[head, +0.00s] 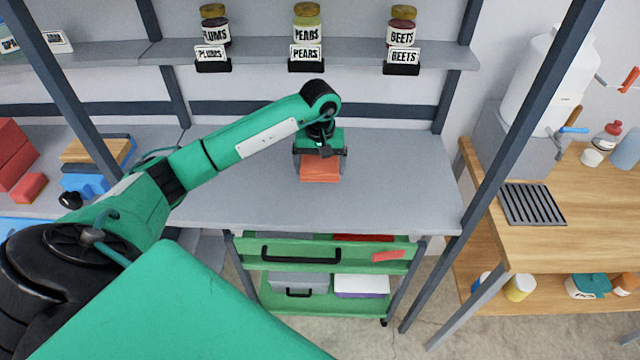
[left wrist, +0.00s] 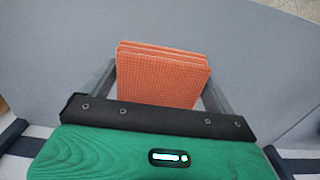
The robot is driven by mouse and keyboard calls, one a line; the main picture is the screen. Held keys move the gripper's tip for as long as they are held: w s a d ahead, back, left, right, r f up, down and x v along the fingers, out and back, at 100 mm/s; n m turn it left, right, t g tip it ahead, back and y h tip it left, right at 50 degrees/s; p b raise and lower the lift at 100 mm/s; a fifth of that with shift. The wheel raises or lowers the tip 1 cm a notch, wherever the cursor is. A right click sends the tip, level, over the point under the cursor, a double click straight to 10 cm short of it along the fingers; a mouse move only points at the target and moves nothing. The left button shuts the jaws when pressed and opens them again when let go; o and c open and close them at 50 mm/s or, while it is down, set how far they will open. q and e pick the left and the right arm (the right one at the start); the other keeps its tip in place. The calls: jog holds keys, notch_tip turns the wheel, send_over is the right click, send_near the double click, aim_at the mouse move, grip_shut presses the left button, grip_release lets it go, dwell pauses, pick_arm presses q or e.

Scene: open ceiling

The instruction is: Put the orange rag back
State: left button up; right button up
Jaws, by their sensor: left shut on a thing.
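The orange rag (head: 320,170) is a folded, layered block with a waffle texture. It is at the grey shelf surface (head: 400,190), under my left gripper (head: 320,160). In the left wrist view the rag (left wrist: 163,75) sits between the two fingers of my left gripper (left wrist: 160,85), which are shut on its sides. I cannot tell whether the rag rests on the surface or hangs just above it. My right gripper is not in view.
Jars labelled plums (head: 214,28), pears (head: 306,25) and beets (head: 402,28) stand on the upper shelf. A green cart (head: 350,253) with boxes is below. A wooden table (head: 575,220) is at right. The grey surface around the rag is clear.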

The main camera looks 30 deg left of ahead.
pick_arm(q)
send_over(319, 197)
notch_tip(319, 197, down, 4)
jog(key=shift+w+f+p, duration=0.1)
jog(key=shift+p, duration=0.35)
jog(key=shift+f, duration=0.5)
notch_tip(319, 197, down, 3)
jog(key=shift+f+p, duration=0.2)
jog(key=shift+p, duration=0.5)
jog(key=shift+f, duration=0.3)
jog(key=o, duration=0.7)
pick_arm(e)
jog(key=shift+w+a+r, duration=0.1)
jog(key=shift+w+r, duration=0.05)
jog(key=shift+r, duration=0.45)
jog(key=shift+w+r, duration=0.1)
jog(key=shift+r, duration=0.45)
